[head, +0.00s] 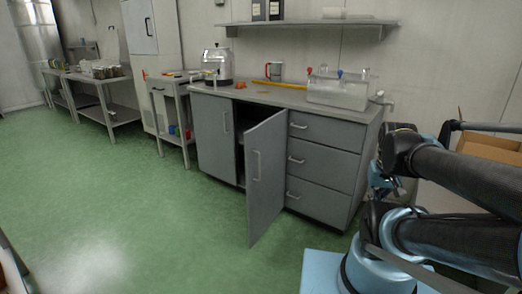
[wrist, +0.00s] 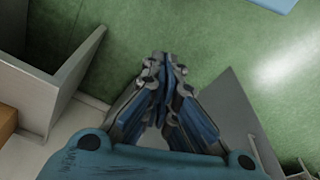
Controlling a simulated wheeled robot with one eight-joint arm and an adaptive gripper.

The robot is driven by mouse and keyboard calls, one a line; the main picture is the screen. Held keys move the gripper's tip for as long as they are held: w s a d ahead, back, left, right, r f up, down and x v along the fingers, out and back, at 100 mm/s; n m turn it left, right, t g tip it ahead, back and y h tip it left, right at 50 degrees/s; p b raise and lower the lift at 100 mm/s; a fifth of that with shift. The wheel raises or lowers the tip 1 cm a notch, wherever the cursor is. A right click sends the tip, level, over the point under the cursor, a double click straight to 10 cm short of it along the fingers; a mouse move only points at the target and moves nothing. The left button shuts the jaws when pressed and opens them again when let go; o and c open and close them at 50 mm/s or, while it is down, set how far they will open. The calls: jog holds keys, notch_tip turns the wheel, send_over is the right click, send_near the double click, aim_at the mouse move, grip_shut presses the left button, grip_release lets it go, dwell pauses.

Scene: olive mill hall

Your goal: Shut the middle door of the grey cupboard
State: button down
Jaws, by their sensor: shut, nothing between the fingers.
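The grey cupboard (head: 325,196) stands against the wall in the head view. Its left door (head: 210,130) is shut and its right side has three shut drawers. The middle door (head: 266,180) stands wide open, swung out into the room, with a vertical handle on its face; a dark gap shows behind it. My gripper (wrist: 163,62) has its fingers closed together with nothing between them, above green floor in the wrist view. It is not clearly seen in the head view. A grey panel to its right in the wrist view cannot be surely identified.
The worktop carries a metal urn (head: 217,64), a clear tank (head: 338,90) and small items. A small side table (head: 171,89) stands left of the cupboard. A cardboard box (head: 490,146) is at the right. Green floor (head: 130,210) in front is open.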

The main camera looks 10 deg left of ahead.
jog(key=shift+w+a, duration=0.1)
jog(key=shift+w, duration=0.3)
jog(key=w+a+r+m+y, duration=0.5)
jog(key=w+a+m, duration=0.5)
jog(key=w+a, duration=0.5)
jog(key=m+y, duration=0.4)
jog(key=m, duration=0.8)
send_near(250, 158)
notch_tip(250, 158, down, 3)
jog(key=shift+w+a+r, duration=0.1)
jog(key=shift+w+a, duration=0.05)
jog(key=shift+a, duration=0.65)
jog(key=shift+w+a, duration=0.15)
jog(key=shift+a, duration=0.6)
